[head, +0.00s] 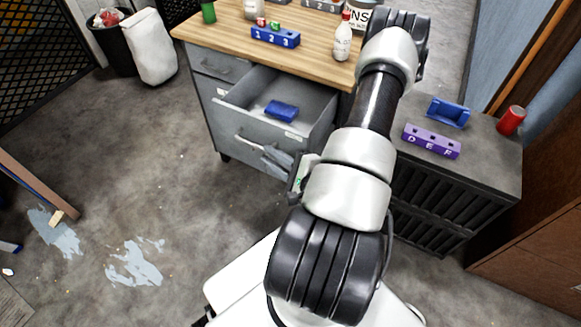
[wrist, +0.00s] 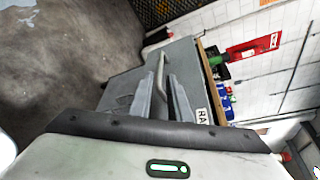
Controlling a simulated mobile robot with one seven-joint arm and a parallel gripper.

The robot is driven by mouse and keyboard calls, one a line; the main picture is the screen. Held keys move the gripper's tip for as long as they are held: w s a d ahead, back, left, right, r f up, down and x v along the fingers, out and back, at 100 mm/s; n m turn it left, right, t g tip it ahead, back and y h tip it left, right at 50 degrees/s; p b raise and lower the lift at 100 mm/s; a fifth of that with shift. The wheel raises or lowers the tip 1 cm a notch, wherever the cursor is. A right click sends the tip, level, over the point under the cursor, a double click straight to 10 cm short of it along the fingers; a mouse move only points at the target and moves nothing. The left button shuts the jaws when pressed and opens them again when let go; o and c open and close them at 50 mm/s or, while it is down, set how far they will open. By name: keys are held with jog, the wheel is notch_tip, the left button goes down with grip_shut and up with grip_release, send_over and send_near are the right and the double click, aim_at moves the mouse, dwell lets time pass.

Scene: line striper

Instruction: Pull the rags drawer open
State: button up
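The rags drawer (head: 320,110) is pulled out from the grey bench cabinet, and a blue folded item (head: 282,111) lies inside it. Its bar handle (head: 246,141) is on the front panel, and a white label starting "RA" (wrist: 202,115) shows in the wrist view. My gripper (head: 269,156) is at the right part of the handle. In the wrist view the handle (wrist: 160,75) runs between the two fingers of my gripper (wrist: 159,82), which sit close on both sides of it and look shut on it. The exact contact is hard to see.
The wooden bench top (head: 225,38) carries a blue numbered block (head: 275,37) and a white bottle (head: 343,40). A dark cabinet (head: 480,165) stands at right with a purple lettered block (head: 432,141) and a red can (head: 511,120). The floor left of the drawer is clear.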

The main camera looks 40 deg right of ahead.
jog(key=v, duration=0.8)
jog(key=shift+s, duration=0.2)
jog(key=w+a+r+n+g+y+p, duration=0.1)
jog(key=w+a+r+n+g+y, duration=0.3)
jog(key=a+r+n+y, duration=0.7)
jog(key=s+a+r+n+g+h+p, duration=0.2)
jog(key=s+a+r+n+g, duration=0.55)
jog(key=a+r+g, duration=0.4)
jog(key=w+d+r+n+t+h+b, duration=0.25)
jog(key=d+r+n+t+h, duration=0.3)
jog(key=r+h, duration=0.4)
notch_tip(320, 180, up, 15)
jog(key=p, duration=1.5)
jog(key=shift+s+a+r, duration=0.15)
jog(key=shift+s+a, duration=0.05)
jog(key=shift+s, duration=0.2)
